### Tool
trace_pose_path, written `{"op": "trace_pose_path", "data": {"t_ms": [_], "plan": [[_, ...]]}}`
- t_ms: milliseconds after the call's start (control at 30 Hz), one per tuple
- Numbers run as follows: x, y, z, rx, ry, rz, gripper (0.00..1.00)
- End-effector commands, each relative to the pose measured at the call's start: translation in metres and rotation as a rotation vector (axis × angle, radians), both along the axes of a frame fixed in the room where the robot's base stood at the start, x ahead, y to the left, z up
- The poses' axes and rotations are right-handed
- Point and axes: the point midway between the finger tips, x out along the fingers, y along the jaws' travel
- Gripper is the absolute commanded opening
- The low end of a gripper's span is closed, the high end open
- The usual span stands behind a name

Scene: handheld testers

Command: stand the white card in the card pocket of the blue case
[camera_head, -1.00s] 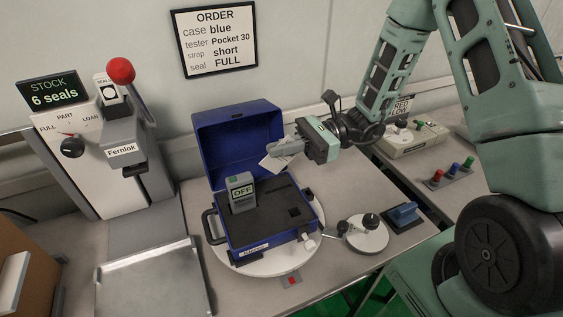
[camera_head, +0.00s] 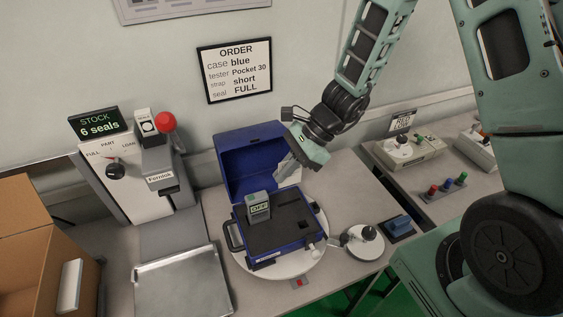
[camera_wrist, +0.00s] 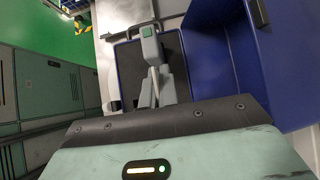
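The blue case (camera_head: 266,262) stands open on a round white turntable, its lid (camera_head: 241,160) raised at the back. A grey tester (camera_head: 258,207) marked OFF stands upright in the dark insert; it also shows in the wrist view (camera_wrist: 149,45). My gripper (camera_head: 285,173) points down over the back of the case, in front of the lid. In the wrist view its fingers (camera_wrist: 156,88) are close together on a thin pale card (camera_wrist: 154,80), seen nearly edge-on. The card's lower end and the card pocket are not clear to me.
An order sign (camera_head: 235,70) hangs on the wall. A seal press (camera_head: 160,165) with a red knob and a metal tray (camera_head: 183,284) are at the left. A round white fixture (camera_head: 363,245) and a blue block (camera_head: 398,224) are right of the case.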

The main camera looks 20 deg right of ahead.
Motion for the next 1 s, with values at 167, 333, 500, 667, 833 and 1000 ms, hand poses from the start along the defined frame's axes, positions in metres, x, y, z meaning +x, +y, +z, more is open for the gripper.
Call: {"op": "trace_pose_path", "data": {"t_ms": [167,333,500,667,833,1000], "plan": [[0.000,-0.001,0.000,-0.019,-0.002,-0.002,0.00],[0.000,-0.001,-0.001,-0.017,-0.002,-0.002,0.00],[0.000,-0.002,-0.002,-0.016,-0.002,-0.003,0.00],[0.000,-0.001,-0.011,-0.016,-0.002,-0.003,0.00],[0.000,-0.001,-0.025,-0.015,-0.002,-0.002,0.00],[0.000,-0.001,-0.042,-0.014,-0.002,-0.001,0.00]]}}
